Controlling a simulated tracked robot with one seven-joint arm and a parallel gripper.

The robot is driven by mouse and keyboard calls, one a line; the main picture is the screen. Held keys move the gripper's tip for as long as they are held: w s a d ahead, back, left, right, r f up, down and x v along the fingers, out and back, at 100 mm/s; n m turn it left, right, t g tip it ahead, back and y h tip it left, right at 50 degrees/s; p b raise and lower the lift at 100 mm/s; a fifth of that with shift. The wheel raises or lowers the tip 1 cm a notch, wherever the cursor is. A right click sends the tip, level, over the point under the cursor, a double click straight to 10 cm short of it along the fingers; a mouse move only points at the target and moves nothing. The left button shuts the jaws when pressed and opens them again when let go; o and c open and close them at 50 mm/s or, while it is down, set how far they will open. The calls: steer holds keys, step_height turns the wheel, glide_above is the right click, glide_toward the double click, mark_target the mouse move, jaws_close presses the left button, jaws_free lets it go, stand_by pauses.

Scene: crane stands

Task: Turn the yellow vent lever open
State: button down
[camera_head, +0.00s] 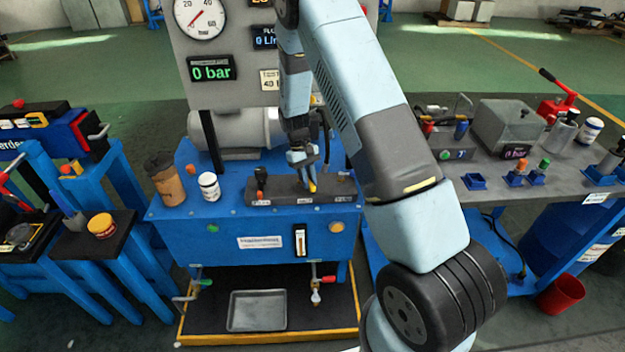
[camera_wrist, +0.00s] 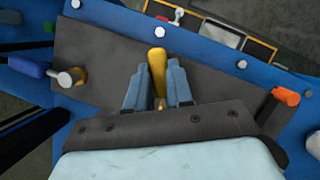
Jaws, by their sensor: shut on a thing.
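The yellow vent lever (camera_wrist: 157,72) stands between the two fingers of my gripper (camera_wrist: 157,85) in the wrist view. My gripper is shut on the lever, with its rounded tip showing past the fingertips. In the head view, my gripper (camera_head: 306,172) reaches down to the dark valve block on the blue stand, and a bit of the yellow lever (camera_head: 312,186) shows just below the fingers. The lever's base is hidden by the gripper.
A white jar (camera_head: 209,187) and a brown cup (camera_head: 165,178) stand left of the block. The gauge panel display (camera_head: 211,68) reads 0 bar.

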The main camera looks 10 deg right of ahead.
steer(key=c, duration=1)
jaws_free()
steer(key=r, duration=0.3)
steer(key=shift+s+r, duration=0.25)
steer(key=shift+r, duration=0.1)
steer(key=s+d+r, duration=0.1)
steer(key=s+r, duration=0.8)
steer(key=s, duration=0.4)
steer(key=shift+s+d, duration=0.15)
steer(key=shift+s, duration=0.1)
steer(key=shift+r, duration=0.1)
